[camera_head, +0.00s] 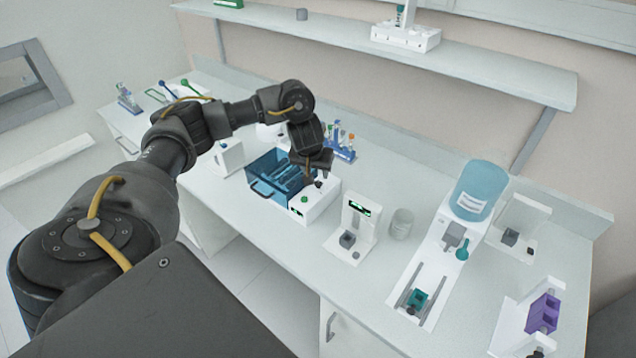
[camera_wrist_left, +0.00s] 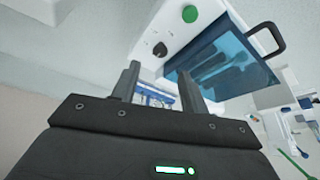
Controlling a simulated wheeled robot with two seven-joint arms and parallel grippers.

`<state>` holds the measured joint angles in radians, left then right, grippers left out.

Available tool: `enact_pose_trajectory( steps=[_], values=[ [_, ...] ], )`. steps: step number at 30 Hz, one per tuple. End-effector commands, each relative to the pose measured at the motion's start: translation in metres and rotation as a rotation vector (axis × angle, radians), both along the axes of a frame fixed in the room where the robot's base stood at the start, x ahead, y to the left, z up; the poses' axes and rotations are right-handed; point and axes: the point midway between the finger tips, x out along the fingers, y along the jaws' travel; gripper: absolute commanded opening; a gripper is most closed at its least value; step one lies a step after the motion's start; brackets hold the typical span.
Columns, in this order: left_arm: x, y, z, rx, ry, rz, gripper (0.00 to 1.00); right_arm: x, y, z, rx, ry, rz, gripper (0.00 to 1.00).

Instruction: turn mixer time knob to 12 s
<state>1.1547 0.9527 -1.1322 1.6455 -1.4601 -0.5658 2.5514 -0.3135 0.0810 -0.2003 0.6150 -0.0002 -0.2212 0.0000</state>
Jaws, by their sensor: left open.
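The mixer is a white box with a blue see-through lid (camera_head: 268,174) and a white control panel (camera_head: 322,204) on its right. The panel carries a green button (camera_head: 304,199), a small display too small to read, and a dark knob (camera_head: 319,184). In the left wrist view the dark knob (camera_wrist_left: 160,49) sits near the green button (camera_wrist_left: 189,13). My left gripper (camera_head: 312,178) is open and empty, above the panel's back part, close to the knob. Its two fingers (camera_wrist_left: 158,82) appear apart from the knob. The knob's setting cannot be read. My right gripper is out of view.
A rack of tubes (camera_head: 342,148) stands just behind the mixer. A white device with a display (camera_head: 358,222) and a grey cylinder (camera_head: 401,223) stand to its right. A blue water jug (camera_head: 478,190) is farther right. A shelf (camera_head: 420,62) runs above the bench.

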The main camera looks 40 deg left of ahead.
Motion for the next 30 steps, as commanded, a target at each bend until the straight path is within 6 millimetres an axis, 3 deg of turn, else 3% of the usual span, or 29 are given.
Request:
enact_pose_trajectory(
  steps=[1, 3, 9, 23, 30],
  values=[
    [0.002, 0.001, -0.017, -0.002, 0.004, 0.003, 0.44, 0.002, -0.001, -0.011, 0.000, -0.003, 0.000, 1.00],
    [0.008, 0.003, -0.030, -0.003, 0.003, 0.003, 0.44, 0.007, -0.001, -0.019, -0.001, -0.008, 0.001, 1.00],
    [0.018, 0.008, -0.053, -0.002, 0.003, 0.002, 0.44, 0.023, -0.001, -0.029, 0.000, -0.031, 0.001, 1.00],
    [0.023, 0.010, -0.061, 0.000, 0.001, 0.000, 0.44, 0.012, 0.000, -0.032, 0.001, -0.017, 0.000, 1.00],
    [0.023, 0.010, -0.061, 0.000, 0.001, 0.000, 0.14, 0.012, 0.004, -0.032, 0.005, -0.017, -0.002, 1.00]
  ],
)
